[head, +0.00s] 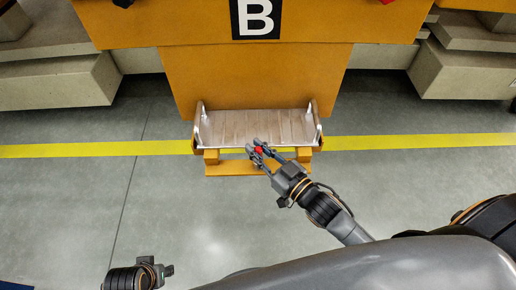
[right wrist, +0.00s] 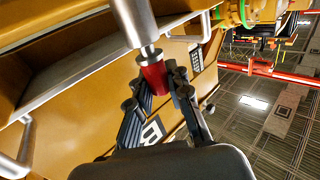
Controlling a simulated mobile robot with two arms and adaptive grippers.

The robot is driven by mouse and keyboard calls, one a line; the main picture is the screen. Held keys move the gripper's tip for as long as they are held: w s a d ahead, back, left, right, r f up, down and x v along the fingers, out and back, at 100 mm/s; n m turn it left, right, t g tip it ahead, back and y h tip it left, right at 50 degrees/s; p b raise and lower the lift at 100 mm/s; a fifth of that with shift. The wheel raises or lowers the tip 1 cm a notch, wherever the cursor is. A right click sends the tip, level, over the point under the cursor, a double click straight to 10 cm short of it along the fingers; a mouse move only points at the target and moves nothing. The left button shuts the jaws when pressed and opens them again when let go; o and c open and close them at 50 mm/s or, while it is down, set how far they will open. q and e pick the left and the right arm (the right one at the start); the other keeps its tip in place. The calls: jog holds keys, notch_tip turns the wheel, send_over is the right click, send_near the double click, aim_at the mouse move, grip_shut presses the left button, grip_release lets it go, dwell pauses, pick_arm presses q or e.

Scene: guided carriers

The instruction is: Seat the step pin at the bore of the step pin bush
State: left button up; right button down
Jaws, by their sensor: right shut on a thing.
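My right gripper (head: 258,146) is shut on a red piece (head: 259,150), just over the front edge of the metal tray. In the right wrist view my right gripper (right wrist: 171,75) has its fingertips at the red part of a stepped metal rod (right wrist: 135,22), which looks like the step pin. The rod's bright shaft reaches out to the top of that view. My left gripper (head: 168,270) is low at the left, away from the tray and partly seen; its fingers are not clear. I cannot make out the step pin bush or its bore in either view.
The ribbed metal tray (head: 235,127) with raised end handles sits on the front of an orange carrier (head: 255,75) marked B. Pale blocks (head: 60,82) stand on both sides behind. A yellow floor line (head: 90,149) crosses the scene. The grey floor in front is clear.

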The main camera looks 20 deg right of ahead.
jog(key=shift+f, duration=0.15)
jog(key=c, duration=1.2)
grip_release()
pick_arm(q)
jog(key=shift+r, duration=0.3)
jog(key=shift+s+a+f, duration=0.1)
jog(key=shift+s+f, duration=0.05)
jog(key=shift+s, duration=0.05)
jog(key=shift+w, duration=0.15)
pick_arm(e)
jog(key=v, duration=1.2)
